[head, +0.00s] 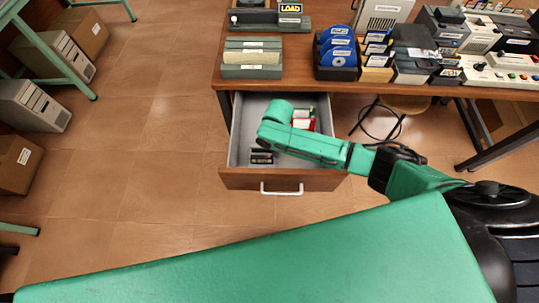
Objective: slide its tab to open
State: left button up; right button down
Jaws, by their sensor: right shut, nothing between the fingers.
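My right arm comes in from the right and reaches over an open drawer (237,179) under the wooden table. My right gripper (283,113) is at the arm's end over the drawer; its fingers are hard to make out, but it looks shut and empty. In the drawer, small red and white items (312,125) lie beside the arm's end, partly hidden. A dark item (262,157) lies at the drawer's front left. No sliding tab can be made out at this size. My left gripper is not in view.
The wooden table (222,78) above the drawer holds grey-green boxes (252,57), a rack of blue discs (338,55) and several old machines. The drawer front has a white handle (282,190). Computer cases (35,104) stand on the left floor. The tiled floor between is clear.

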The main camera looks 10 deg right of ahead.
jog(key=shift+f, duration=0.3)
jog(key=shift+w+a+b, duration=0.15)
jog(key=shift+a+b, duration=0.2)
jog(key=shift+a, duration=0.4)
dwell(0.4)
jog(key=shift+d+r+p, duration=0.15)
jog(key=shift+d+p, duration=0.15)
jog(key=shift+p, duration=0.15)
notch_tip(320, 180, up, 7)
jog(key=p, duration=0.7)
